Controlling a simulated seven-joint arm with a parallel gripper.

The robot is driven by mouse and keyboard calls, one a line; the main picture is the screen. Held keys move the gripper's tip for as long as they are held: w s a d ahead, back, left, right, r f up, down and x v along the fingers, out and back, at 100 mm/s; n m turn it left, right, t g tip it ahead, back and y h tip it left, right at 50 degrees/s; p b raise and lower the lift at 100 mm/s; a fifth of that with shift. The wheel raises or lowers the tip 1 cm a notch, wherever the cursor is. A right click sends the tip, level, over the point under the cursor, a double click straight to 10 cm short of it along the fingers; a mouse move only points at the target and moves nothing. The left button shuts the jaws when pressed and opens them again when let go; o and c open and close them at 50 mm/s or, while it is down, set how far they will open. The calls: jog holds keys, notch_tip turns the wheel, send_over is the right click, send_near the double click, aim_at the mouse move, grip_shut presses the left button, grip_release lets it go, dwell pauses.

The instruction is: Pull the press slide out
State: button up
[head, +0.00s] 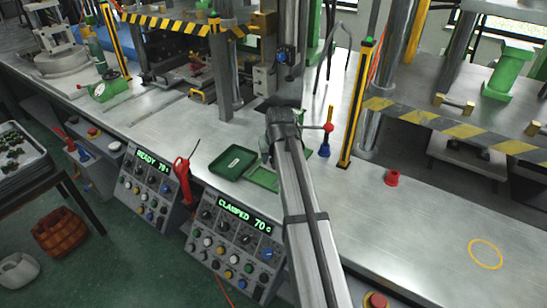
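My arm rises from the bottom and ends near the middle of the bench. My gripper (267,151) is mostly hidden by the arm's end, so its fingers cannot be made out. It is close to a red-knobbed lever (328,127) and just above green trays; contact cannot be told. The left press has a striped crossbeam (180,24) and steel columns. The right press has a striped plate (455,130) with a low metal block (470,160) under it. I cannot tell for certain which part is the press slide.
Green trays (233,162) lie at the bench's front edge. Control panels read READY (150,188) and CLAMPED, 70 c (238,240). A yellow-black post (357,105) stands to my right. A red cap (392,178) and yellow ring (485,254) mark the mostly clear right bench.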

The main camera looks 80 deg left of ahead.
jog(key=shift+a+f, duration=0.15)
jog(key=shift+f, duration=0.1)
grip_shut()
dwell(0.4)
